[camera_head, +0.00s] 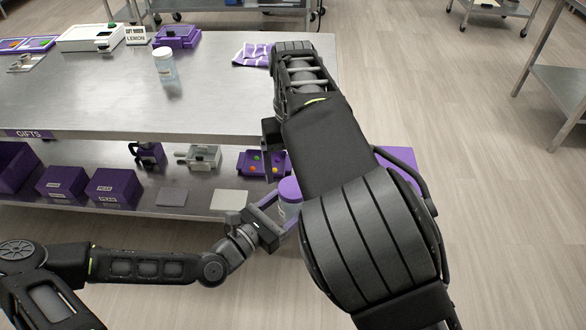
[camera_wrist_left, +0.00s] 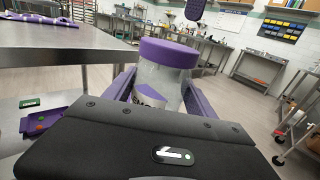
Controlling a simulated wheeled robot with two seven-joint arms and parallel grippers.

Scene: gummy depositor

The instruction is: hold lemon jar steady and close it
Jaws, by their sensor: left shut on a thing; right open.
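The jar (camera_head: 291,209) with a purple lid (camera_head: 289,189) is held upright in my left gripper (camera_head: 277,214), in front of the table. In the left wrist view the purple lid (camera_wrist_left: 169,52) sits on top of the clear jar (camera_wrist_left: 158,82), between the two purple fingers. Its label is partly hidden, and I cannot tell how tightly the lid sits. My right gripper (camera_head: 270,150) is open, above and slightly left of the lid, largely hidden by my right forearm. A dark part, perhaps of my right gripper, hangs above the lid in the wrist view.
Purple boxes (camera_head: 112,186) and a purple tray (camera_head: 262,163) are on the lower shelf. Open floor lies at right.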

